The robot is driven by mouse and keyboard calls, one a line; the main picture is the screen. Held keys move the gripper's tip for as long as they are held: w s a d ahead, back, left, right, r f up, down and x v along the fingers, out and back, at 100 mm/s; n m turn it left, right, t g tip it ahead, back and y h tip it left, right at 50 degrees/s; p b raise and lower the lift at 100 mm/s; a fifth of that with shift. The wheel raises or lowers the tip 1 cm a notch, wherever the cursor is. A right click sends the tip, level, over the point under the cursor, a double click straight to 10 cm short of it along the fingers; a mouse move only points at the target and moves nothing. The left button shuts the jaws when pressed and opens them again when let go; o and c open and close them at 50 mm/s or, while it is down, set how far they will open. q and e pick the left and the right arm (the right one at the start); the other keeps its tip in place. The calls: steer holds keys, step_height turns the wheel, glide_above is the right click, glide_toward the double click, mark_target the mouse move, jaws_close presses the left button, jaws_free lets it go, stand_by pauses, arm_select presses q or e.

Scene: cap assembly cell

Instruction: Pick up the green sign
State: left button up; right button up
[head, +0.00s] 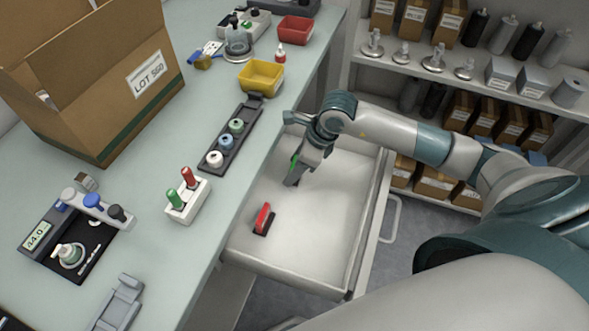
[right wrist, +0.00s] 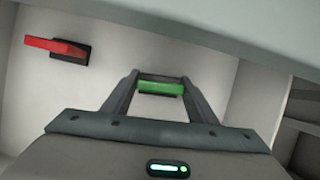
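The green sign (right wrist: 162,88) is in the right wrist view, between the two fingers of my right gripper (right wrist: 161,80). It spans nearly the whole gap, and I cannot tell whether both fingers press on it. In the head view my right gripper (head: 292,181) points down into the open drawer. A thin strip of the green sign (head: 293,161) shows beside it, the rest hidden by the gripper. I cannot tell whether the sign touches the drawer floor. My left gripper is not in view.
A red sign (head: 263,216) on a dark base stands in the drawer (head: 325,225), nearer its front left; it also shows in the right wrist view (right wrist: 52,46). The drawer walls surround the gripper. The workbench (head: 150,235) lies left, shelves (head: 480,75) behind right.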

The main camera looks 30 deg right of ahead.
steer(key=shift+r, duration=0.1)
